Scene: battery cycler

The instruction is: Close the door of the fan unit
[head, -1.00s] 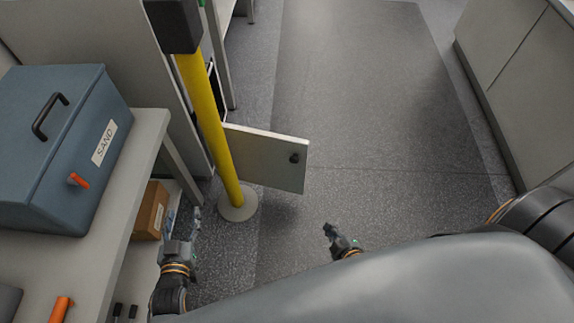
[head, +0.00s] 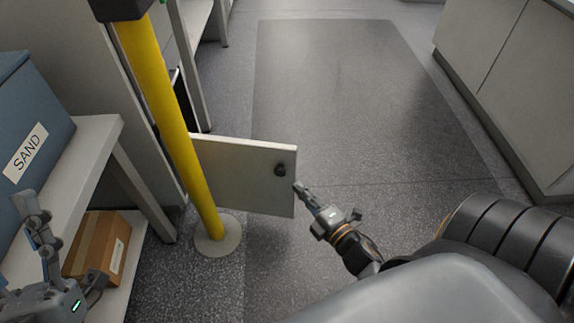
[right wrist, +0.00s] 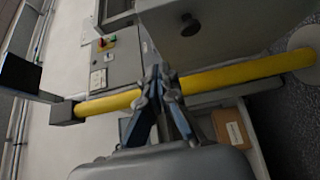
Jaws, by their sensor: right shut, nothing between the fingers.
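The pale grey door (head: 240,182) with a dark round knob (head: 280,170) stands swung open, jutting out past the yellow post into the aisle. The fan unit it hangs from is mostly hidden behind the post. My right gripper (head: 301,187) is shut and empty, its tips close to the door's free edge, just right of the knob; I cannot tell if they touch. In the right wrist view the door (right wrist: 235,38) and knob (right wrist: 190,25) are above the shut fingers. My left gripper (head: 65,245) is at the lower left, its fingers apart and empty.
The yellow post (head: 170,120) on a round base stands in front of the door's hinge side. A bench (head: 100,140) with a blue SAND box (head: 40,120) and a cardboard box (head: 85,245) below is at left. Grey cabinets (head: 500,60) line the right; the aisle floor (head: 350,90) is clear.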

